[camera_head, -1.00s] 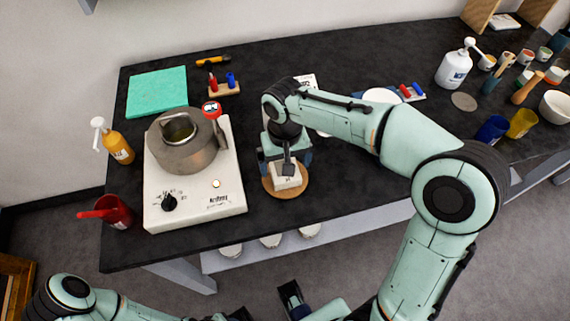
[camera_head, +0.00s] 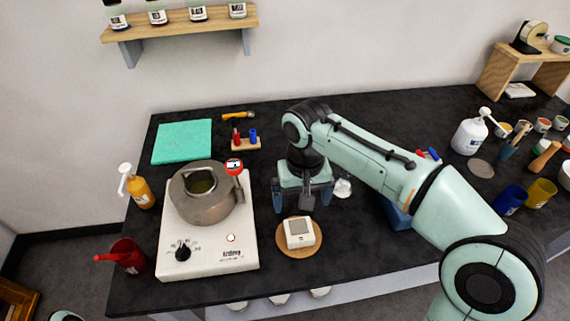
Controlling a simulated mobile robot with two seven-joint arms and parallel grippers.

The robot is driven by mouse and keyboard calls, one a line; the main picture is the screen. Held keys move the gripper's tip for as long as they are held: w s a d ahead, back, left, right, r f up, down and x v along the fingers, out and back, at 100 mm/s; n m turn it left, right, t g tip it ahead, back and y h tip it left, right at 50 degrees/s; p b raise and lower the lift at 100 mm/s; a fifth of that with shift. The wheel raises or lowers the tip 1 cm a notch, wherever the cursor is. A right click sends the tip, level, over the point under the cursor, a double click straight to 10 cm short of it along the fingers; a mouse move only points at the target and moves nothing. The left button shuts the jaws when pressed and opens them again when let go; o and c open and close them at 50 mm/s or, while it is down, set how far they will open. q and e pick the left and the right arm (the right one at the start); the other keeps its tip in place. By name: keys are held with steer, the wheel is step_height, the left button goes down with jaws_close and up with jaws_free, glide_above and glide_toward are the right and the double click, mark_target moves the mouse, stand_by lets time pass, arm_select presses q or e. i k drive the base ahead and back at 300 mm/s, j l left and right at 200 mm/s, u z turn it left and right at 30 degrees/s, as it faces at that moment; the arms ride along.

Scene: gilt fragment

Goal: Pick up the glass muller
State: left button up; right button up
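A small whitish, clear-looking object (camera_head: 343,188) stands on the dark bench just right of my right gripper; it may be the glass muller, but it is too small to be sure. My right gripper (camera_head: 303,203) points down over the bench with its fingers wide apart and nothing visible between them. It is just behind a white box-shaped device (camera_head: 299,232) lying on a round cork mat (camera_head: 285,248). My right forearm hides part of the bench to the right. My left gripper is out of view.
A steel pot (camera_head: 205,208) sits on a white hotplate (camera_head: 174,262) at left. A red cup (camera_head: 128,257) and an orange bottle (camera_head: 140,192) stand beside it. A white pump bottle (camera_head: 468,137), cups and jars crowd the right. The bench's back middle is fairly clear.

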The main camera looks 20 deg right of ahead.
mark_target(344, 187)
steer(key=k, duration=1)
